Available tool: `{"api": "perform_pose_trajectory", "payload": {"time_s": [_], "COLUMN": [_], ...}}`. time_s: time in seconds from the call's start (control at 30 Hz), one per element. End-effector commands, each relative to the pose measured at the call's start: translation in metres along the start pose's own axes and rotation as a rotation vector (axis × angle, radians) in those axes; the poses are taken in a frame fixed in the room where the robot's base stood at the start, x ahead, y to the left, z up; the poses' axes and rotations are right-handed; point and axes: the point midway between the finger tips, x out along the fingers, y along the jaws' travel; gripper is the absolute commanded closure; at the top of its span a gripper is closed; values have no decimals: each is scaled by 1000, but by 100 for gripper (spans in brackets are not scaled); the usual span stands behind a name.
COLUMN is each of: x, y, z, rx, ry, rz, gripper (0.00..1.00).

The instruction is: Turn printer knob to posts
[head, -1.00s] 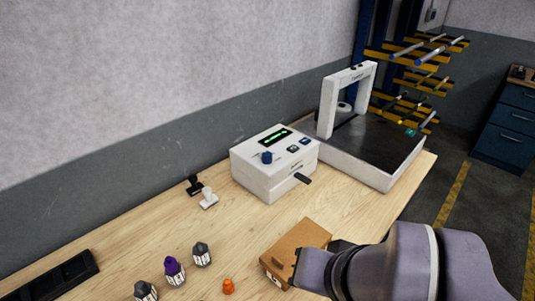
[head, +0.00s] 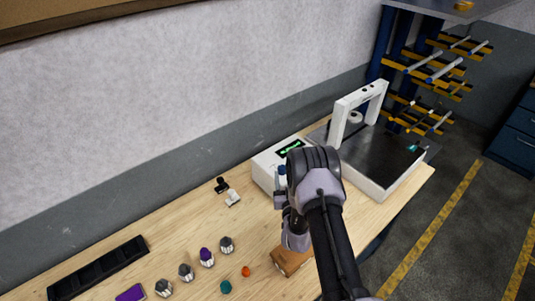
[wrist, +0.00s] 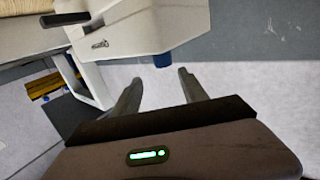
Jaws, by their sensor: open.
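The white control box (head: 262,170) with a lit green display (head: 290,150) stands on the bench beside the printer's white arch and dark bed (head: 375,150). Its blue knob (head: 282,170) shows in part at the edge of my arm in the head view; my arm hides much of the box. In the wrist view the box (wrist: 145,35) appears upside down, and the blue knob (wrist: 162,60) stands out from it. My gripper (wrist: 161,76) is open, its fingers on either side of the knob's line, the tips just short of it. I see no contact.
A black and a white small part (head: 232,197) stand left of the box. A brown carton (head: 290,260) sits close under my arm. A dark stick (wrist: 65,19) juts from the box.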

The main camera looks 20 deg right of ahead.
Motion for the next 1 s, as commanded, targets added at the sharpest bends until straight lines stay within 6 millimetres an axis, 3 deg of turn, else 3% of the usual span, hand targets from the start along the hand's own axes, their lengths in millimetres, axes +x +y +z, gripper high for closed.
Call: {"api": "perform_pose_trajectory", "payload": {"time_s": [0.13,0.5,0.77,1.0], "x": [-6,59,64,63], "y": [-3,-5,-5,-5], "z": [12,11,11,11], "rx": [-29,-30,-30,-30], "ry": [23,24,22,21], "rz": [-20,-23,-23,-23], "gripper": [49,49,49,92]}}
